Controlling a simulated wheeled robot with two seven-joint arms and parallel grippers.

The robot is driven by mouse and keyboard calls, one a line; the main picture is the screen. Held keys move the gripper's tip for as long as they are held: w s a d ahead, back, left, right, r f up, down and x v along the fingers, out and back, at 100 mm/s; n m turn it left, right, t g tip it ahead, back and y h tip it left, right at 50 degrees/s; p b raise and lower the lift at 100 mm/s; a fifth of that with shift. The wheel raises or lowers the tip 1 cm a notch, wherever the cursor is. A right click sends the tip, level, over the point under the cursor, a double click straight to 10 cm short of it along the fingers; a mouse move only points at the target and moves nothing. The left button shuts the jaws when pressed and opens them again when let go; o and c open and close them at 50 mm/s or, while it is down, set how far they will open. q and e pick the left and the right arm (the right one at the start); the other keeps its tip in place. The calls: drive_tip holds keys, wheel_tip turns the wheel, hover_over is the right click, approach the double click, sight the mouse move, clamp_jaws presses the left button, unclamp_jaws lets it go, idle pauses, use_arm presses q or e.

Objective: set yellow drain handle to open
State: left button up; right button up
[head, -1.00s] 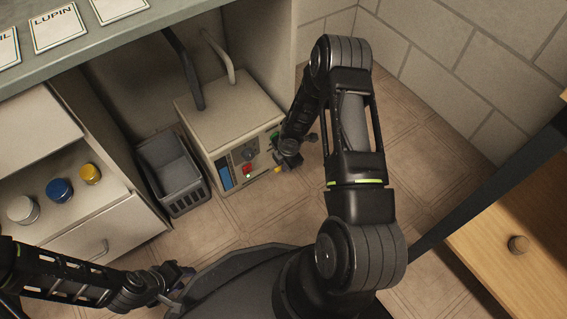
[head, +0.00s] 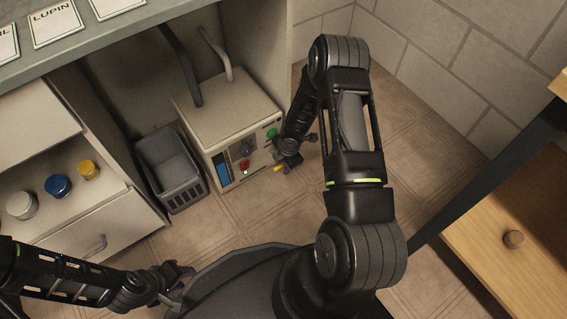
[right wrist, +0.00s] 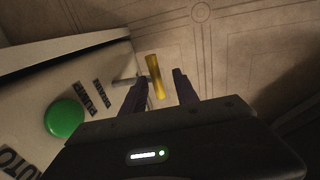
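The yellow drain handle (head: 279,168) is a short yellow bar low on the front of the beige unit (head: 221,116). In the right wrist view the handle (right wrist: 153,70) points away from me, next to a small metal stub on the unit. My right gripper (head: 288,164) is at the handle in the head view. In the right wrist view the right gripper (right wrist: 160,86) is open, with the handle's near end showing in the gap between its fingertips. Whether they touch it is unclear. My left gripper (head: 181,279) is far from the handle at lower left; its fingers are too small to read.
The unit's front has a green button (head: 271,133), a red knob (head: 244,165) and a blue panel (head: 223,177). A grey basket (head: 176,170) stands left of it, beside a drawer cabinet with jars. A wooden cabinet (head: 530,215) is at right. Tiled floor is clear in front.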

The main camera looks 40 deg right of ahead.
drive_tip(key=shift+r, duration=0.1)
wheel_tip(320, 180, up, 7)
drive_tip(key=s+p, duration=0.1)
drive_tip(key=p, duration=0.2)
drive_tip(key=shift+s+r, duration=0.2)
drive_tip(key=shift+s, duration=0.05)
idle(0.4)
